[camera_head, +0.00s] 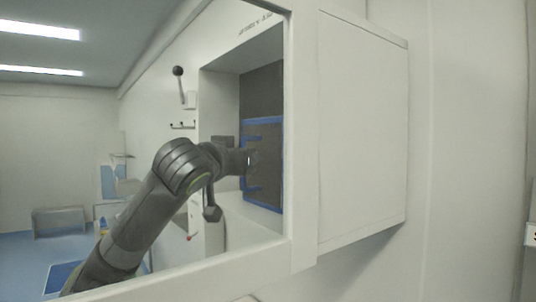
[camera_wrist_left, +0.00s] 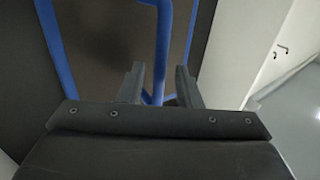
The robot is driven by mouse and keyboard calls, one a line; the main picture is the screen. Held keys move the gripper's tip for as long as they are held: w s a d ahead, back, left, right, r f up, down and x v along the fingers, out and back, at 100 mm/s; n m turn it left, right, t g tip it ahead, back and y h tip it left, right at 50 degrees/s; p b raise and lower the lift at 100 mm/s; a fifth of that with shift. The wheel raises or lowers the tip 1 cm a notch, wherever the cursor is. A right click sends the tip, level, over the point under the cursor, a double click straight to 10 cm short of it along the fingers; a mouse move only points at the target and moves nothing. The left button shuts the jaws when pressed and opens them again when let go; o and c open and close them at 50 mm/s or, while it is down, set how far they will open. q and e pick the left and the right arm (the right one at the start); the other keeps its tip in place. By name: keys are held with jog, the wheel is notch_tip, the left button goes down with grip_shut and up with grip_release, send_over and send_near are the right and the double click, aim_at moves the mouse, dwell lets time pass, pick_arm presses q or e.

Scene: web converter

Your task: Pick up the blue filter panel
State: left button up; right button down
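The blue filter panel (camera_head: 268,172), a dark sheet with a blue frame, stands upright inside a white recess. It also fills much of the left wrist view (camera_wrist_left: 110,50), where a blue handle bar (camera_wrist_left: 162,45) runs down its front. My left gripper (camera_head: 248,160) is at the front of the panel. In the left wrist view its two fingers (camera_wrist_left: 159,85) are apart, with the blue bar between them; a gap shows beside the bar. The bar's lower end is hidden behind the gripper body. My right gripper is not in view.
The white recess wall (camera_head: 218,105) surrounds the panel closely. A black-knobbed lever (camera_head: 179,85) stands on the wall to the left. A white frame (camera_head: 304,130) and a white box (camera_head: 362,130) are at right. Open blue floor (camera_head: 30,262) lies at lower left.

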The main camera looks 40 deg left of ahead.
pick_arm(q)
jog(key=shift+w+a, duration=0.1)
jog(key=shift+w, duration=0.35)
jog(key=shift+c, duration=0.2)
jog(key=shift+s, duration=0.15)
jog(key=shift+c, duration=1.1)
grip_shut()
